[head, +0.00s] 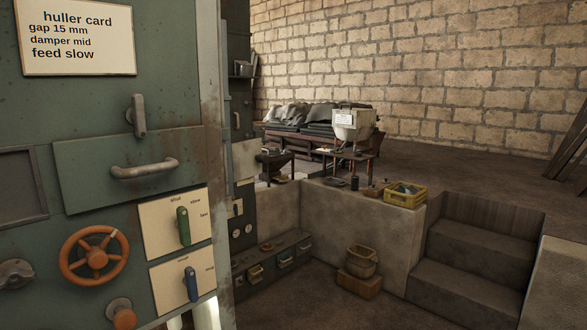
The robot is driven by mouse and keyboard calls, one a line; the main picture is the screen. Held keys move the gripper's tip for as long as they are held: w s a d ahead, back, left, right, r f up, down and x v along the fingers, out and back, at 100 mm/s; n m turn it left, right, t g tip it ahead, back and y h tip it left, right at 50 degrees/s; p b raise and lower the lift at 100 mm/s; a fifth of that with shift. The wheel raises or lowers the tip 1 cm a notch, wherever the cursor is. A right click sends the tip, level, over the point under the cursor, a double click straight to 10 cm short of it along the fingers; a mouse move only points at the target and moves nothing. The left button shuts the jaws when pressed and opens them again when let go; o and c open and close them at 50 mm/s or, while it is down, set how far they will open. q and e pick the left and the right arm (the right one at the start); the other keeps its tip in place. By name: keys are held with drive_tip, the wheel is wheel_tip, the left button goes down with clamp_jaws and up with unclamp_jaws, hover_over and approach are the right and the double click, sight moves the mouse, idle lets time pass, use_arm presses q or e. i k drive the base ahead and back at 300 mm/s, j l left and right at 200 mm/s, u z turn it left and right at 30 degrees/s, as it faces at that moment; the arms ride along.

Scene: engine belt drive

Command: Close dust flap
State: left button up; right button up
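A green machine front (95,100) fills the left side of the head view. On it is a flat rectangular panel (85,180) with a grey bar handle (145,169). A grey upright latch handle (138,116) sits just above this panel. No label names the dust flap, and I cannot tell whether this panel is it. The panel appears to lie flat against the machine front. Neither gripper can be made out. White shapes at the bottom edge, below the blue lever, are too cut off to identify.
An orange handwheel (95,256), a green lever (183,226), a blue lever (191,284) and an orange knob (122,318) project from the machine. A "huller card" (77,38) hangs above. To the right are a low wall with a yellow crate (405,193), a basket (361,261) and steps (470,276).

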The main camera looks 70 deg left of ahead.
sight(248, 158)
drive_tip(key=u, duration=2.6)
